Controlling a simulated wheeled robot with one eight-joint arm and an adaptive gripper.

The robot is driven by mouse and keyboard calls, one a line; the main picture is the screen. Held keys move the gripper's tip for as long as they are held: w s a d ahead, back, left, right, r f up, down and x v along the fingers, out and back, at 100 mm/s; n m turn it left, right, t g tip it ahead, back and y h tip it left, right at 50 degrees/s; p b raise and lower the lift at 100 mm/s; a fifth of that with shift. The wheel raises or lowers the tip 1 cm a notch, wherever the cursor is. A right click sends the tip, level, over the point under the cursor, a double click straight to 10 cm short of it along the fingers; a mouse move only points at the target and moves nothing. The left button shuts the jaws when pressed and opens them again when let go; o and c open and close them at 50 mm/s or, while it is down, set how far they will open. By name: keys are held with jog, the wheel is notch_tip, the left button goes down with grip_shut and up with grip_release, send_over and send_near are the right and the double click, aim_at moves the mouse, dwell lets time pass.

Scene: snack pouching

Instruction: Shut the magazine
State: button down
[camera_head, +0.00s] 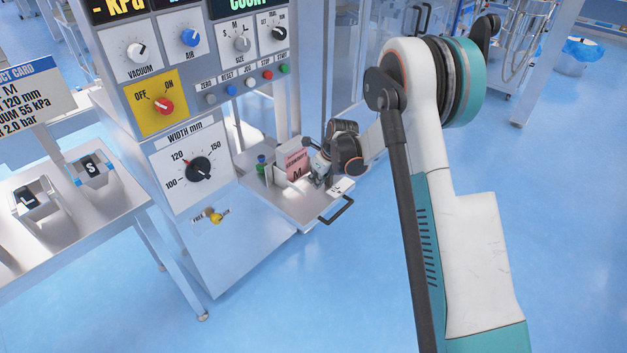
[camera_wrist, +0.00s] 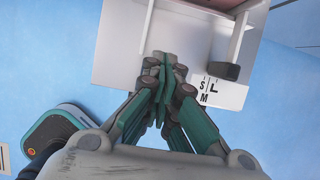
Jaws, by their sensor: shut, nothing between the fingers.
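The magazine (camera_head: 285,208) is a pale metal drawer-like tray standing out from the front of the machine, with a dark bar handle (camera_head: 340,211) on its outer edge. A pink pouch stack (camera_head: 297,164) marked M stands upright in it. My gripper (camera_head: 319,176) is at the tray, just right of the pouches, partly hidden by my arm. In the wrist view my gripper (camera_wrist: 162,62) has its fingers together and empty, over the edge of the grey tray (camera_wrist: 115,45). A white plate (camera_wrist: 230,95) marked S, L and M and a dark block (camera_wrist: 225,71) lie to its right.
The machine panel (camera_head: 200,120) rises left of the tray, with a width dial (camera_head: 199,169) and a yellow FREE knob (camera_head: 212,215). The blue floor right of the tray is clear.

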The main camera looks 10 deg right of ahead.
aim_at(309, 199)
jog(key=b+x, duration=0.2)
jog(key=x, duration=0.6)
jog(key=shift+w+a+f, duration=0.1)
jog(key=shift+f, duration=0.05)
jog(key=shift+w+a+b, duration=0.45)
jog(key=shift+w+a, duration=0.25)
jog(key=shift+w, duration=0.25)
jog(key=shift+w+a+r, duration=0.25)
jog(key=shift+w+a, duration=0.1)
jog(key=shift+w, duration=0.15)
